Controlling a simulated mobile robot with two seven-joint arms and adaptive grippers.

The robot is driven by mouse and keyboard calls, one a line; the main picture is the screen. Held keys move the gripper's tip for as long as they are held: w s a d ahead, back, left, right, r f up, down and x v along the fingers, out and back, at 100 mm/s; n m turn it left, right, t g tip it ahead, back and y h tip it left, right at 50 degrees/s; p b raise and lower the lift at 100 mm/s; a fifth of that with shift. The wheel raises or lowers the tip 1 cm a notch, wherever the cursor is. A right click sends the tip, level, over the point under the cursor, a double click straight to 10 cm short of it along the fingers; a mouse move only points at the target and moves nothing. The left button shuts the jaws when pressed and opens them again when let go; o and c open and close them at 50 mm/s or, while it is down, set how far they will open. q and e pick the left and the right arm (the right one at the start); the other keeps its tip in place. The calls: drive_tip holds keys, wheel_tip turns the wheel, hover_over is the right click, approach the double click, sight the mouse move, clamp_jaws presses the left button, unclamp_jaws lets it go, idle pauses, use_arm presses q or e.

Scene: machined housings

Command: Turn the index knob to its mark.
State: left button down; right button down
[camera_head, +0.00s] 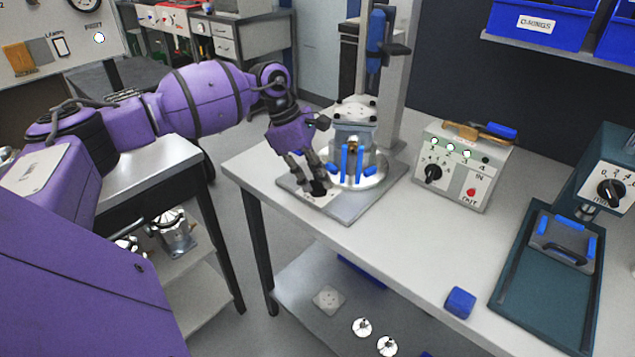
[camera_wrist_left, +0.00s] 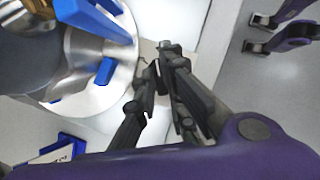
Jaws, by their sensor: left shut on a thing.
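The index knob (camera_head: 319,188) is a small black knob on a pale label plate at the front left corner of the grey fixture base (camera_head: 366,208). My left gripper (camera_head: 313,184) reaches down onto it from above and is shut on it. In the left wrist view, the dark fingers of the left gripper (camera_wrist_left: 156,66) come together over the pale plate beside the round metal fixture flange (camera_wrist_left: 122,78). The fingers hide most of the knob there, and I cannot read its pointer or the mark. My right gripper is not in view.
The fixture's metal housing (camera_head: 352,135) with blue upright pins stands close right of the gripper. A control box (camera_head: 463,168) with its own black knob, a blue block (camera_head: 460,302) and a teal machine (camera_head: 545,290) stand further right.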

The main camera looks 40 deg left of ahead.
use_arm(q)
drive_tip(key=shift+f+m+b, duration=0.25)
drive_tip(key=shift+m+b, duration=0.05)
drive_tip(key=shift+m, duration=0.2)
drive_tip(key=shift+g, duration=0.3)
drive_tip(key=c, duration=1.8)
unclamp_jaws()
drive_tip(key=shift+r, duration=0.1)
drive_tip(key=shift+r, duration=0.1)
drive_tip(key=v, duration=1.1)
drive_tip(key=shift+s+a+r, duration=0.15)
drive_tip(key=shift+a+r, duration=0.1)
drive_tip(key=shift+r, duration=0.1)
